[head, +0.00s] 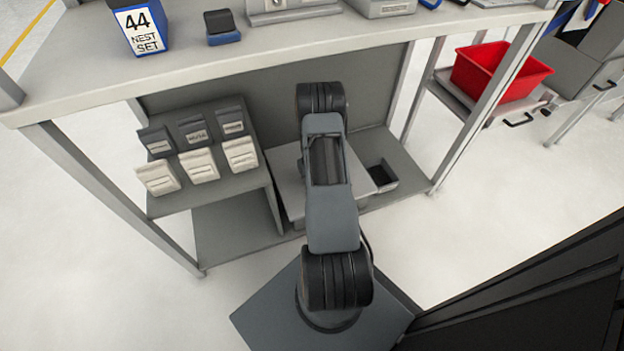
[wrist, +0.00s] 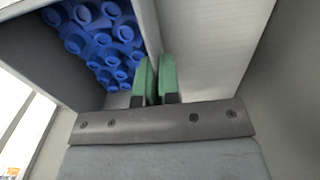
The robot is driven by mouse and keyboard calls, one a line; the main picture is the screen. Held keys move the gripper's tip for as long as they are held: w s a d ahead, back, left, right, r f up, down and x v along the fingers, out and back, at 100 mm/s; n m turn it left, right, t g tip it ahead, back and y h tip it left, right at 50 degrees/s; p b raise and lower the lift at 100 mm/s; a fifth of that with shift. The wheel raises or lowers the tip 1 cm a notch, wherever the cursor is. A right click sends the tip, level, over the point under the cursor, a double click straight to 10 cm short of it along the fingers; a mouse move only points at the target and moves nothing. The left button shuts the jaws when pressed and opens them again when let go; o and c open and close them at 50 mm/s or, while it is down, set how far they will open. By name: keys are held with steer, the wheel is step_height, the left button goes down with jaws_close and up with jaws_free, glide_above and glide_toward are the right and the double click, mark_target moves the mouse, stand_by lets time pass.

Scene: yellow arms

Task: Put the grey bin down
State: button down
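In the wrist view, the grey bin (wrist: 145,22) holds many blue ring-shaped parts (wrist: 100,40). My gripper (wrist: 155,78) has its two green fingers close together, one on each side of the bin's near wall, so it is shut on that wall. The bin's underside is hidden, so I cannot tell whether it rests on anything. In the head view my arm reaches under the tabletop to the lower shelf, and it hides the gripper and the held bin.
A small dark-inside bin (head: 381,176) stands on the lower shelf, right of my arm. A stepped rack (head: 240,183) with several black and cream bins is to the left. The tabletop (head: 270,45) overhangs the shelf. A red bin (head: 497,72) stands on a side shelf at right.

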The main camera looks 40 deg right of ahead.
steer(key=shift+f, duration=0.2)
steer(key=shift+f, duration=0.15)
steer(key=c, duration=1.3)
jaws_free()
steer(key=shift+c, duration=0.2)
steer(key=shift+r+p, duration=1.5)
steer(key=shift+r, duration=2.5)
